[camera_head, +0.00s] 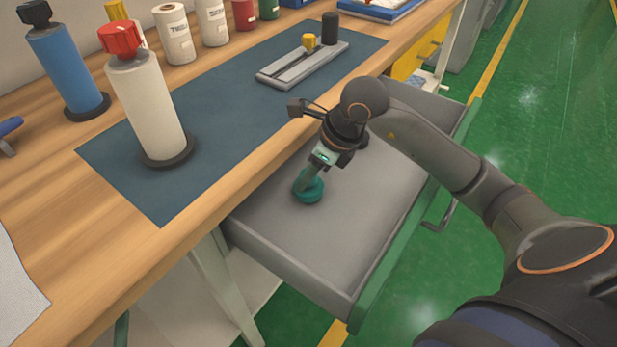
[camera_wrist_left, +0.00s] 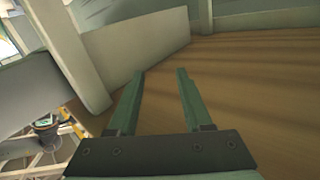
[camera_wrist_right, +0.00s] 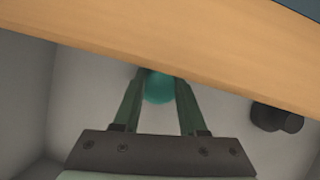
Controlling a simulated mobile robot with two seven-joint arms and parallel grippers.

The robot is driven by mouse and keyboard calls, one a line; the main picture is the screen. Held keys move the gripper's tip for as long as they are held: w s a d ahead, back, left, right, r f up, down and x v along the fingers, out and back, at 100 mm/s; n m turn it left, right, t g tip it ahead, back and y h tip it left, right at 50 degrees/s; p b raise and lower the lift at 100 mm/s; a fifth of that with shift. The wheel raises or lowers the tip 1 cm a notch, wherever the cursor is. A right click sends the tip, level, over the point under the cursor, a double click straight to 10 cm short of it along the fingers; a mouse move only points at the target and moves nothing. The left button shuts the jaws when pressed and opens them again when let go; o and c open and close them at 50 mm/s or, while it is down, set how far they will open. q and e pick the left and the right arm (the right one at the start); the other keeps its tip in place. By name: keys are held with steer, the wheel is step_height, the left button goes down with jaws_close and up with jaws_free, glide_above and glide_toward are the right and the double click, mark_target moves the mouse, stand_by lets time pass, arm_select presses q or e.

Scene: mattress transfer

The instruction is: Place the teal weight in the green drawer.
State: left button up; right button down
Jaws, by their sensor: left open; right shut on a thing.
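The teal weight (camera_head: 309,189) is a small round piece inside the open drawer. The drawer (camera_head: 362,303) has a green front and a grey interior, and it is pulled out from under the workbench. My right gripper (camera_head: 304,183) reaches down into the drawer and is shut on the weight, low over the drawer floor. Whether the weight touches the floor I cannot tell. In the right wrist view the weight (camera_wrist_right: 160,87) sits between the fingertips, partly hidden by the bench edge. My left gripper (camera_wrist_left: 160,73) is open and empty in the left wrist view; it is outside the head view.
The bench edge (camera_head: 185,237) overhangs the drawer's back. A white bottle (camera_head: 146,105) and a blue bottle (camera_head: 65,65) stand on the bench, near a dark mat (camera_head: 215,125) holding a grey fixture (camera_head: 300,65). A dark cylindrical object (camera_wrist_right: 277,119) shows in the right wrist view.

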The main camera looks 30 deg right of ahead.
arm_select(q)
steer(key=shift+r, duration=0.65)
arm_select(e)
steer(key=shift+f, duration=0.25)
arm_select(q)
steer(key=shift+r+t, duration=0.2)
steer(key=shift+t, duration=0.1)
arm_select(e)
steer(key=shift+f, duration=0.1)
steer(key=shift+c, duration=2.3)
jaws_free()
arm_select(q)
steer(key=shift+r, duration=0.1)
steer(key=s+f+g+p, duration=0.1)
steer(key=s+f+g, duration=0.1)
steer(key=f, duration=0.5)
steer(key=s+f+n+g+y+p, duration=0.1)
steer(key=s+f+g, duration=0.1)
steer(key=f+g, duration=0.2)
steer(key=shift+f+n+y, duration=0.3)
steer(key=shift+f, duration=1.1)
arm_select(e)
steer(key=v, duration=1.2)
arm_select(q)
steer(key=shift+a, duration=0.1)
arm_select(e)
steer(key=shift+d, duration=0.1)
